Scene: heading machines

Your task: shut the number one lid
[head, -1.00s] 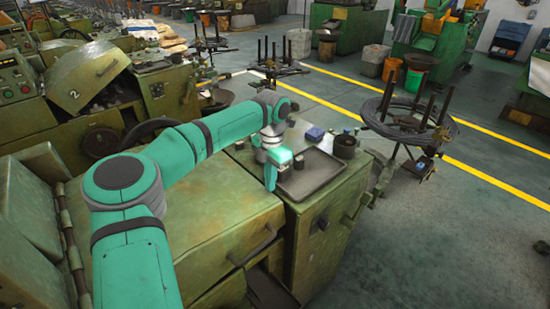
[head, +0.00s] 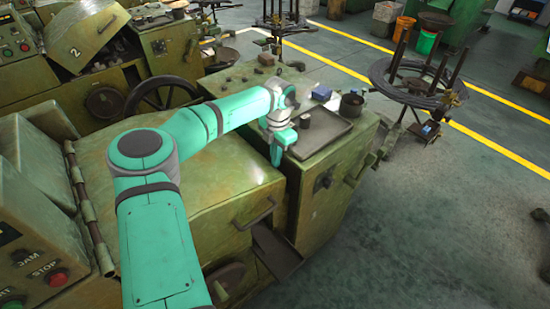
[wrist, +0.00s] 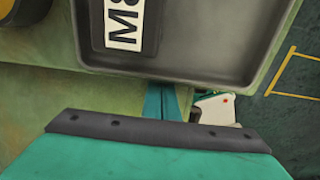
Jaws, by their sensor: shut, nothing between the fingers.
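The lid (head: 190,190) of the near machine is a worn green panel, hinged along its left edge, with a bar handle (head: 255,214) at its right end. It looks lowered over the machine, but I cannot tell if it is fully shut. No number shows on it; my arm covers part. My gripper (head: 277,157) points down beside the lid's far right corner, at the tray's left edge, apart from the handle. Its closed teal fingers also show in the wrist view (wrist: 167,101), empty.
In the wrist view an M8 label (wrist: 124,22) shows. A machine with a lid marked 2 (head: 88,38) stands behind. Floor (head: 430,240) at right is clear.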

